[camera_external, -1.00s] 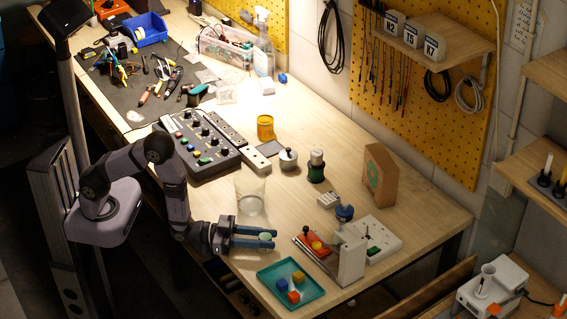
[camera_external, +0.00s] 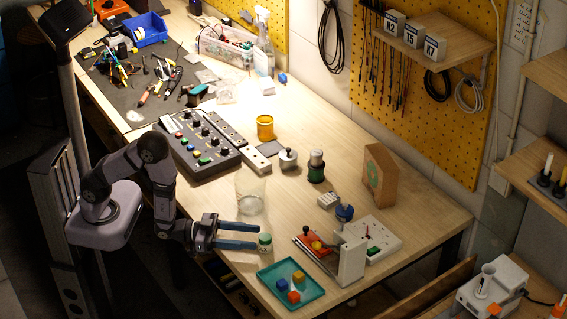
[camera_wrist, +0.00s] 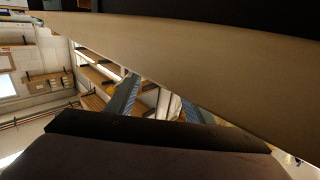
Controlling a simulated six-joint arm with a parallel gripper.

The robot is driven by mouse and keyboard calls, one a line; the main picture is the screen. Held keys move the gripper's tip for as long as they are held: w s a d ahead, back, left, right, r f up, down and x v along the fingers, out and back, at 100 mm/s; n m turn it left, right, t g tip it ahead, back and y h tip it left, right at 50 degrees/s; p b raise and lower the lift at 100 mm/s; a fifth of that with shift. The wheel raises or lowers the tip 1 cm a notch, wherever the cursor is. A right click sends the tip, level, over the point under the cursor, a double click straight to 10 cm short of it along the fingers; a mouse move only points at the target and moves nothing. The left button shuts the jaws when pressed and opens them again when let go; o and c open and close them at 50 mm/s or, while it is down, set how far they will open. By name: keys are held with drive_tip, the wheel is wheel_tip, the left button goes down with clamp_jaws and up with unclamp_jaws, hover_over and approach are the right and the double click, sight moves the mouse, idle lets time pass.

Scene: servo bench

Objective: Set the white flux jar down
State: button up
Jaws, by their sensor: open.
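In the wrist view the two fingers of my gripper (camera_wrist: 158,105) also show apart, and the jar is not visible there.
A teal tray (camera_external: 263,277) with small coloured blocks lies just in front of the jar. A clear beaker (camera_external: 251,203) stands behind my gripper. A grey stand (camera_external: 351,260) with a red part is to the right. Bare wood (camera_external: 290,218) lies between them.

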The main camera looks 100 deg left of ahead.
drive_tip(key=shift+s+d+p, duration=0.1)
drive_tip(key=shift+s+p, duration=0.5)
drive_tip(key=shift+s, duration=0.6)
drive_tip(key=shift+w, duration=0.1)
drive_tip(key=shift+w+g, duration=0.55)
drive_tip(key=shift+g, duration=0.15)
drive_tip(key=shift+w+d+g+p, duration=0.15)
drive_tip(key=shift+g+p, duration=0.25)
drive_tip(key=shift+g, duration=0.5)
drive_tip(key=shift+s+d+g+h, duration=0.3)
drive_tip(key=shift+s+g, duration=0.3)
drive_tip(key=shift+g, duration=0.6)
drive_tip(key=s+a+g+p, duration=0.1)
drive_tip(key=s+g, duration=1.1)
drive_tip(key=s, duration=1.2)
drive_tip(key=shift+a+f+m+p, duration=0.3)
drive_tip(key=shift+a+f, duration=0.05)
drive_tip(key=shift+f, duration=0.1)
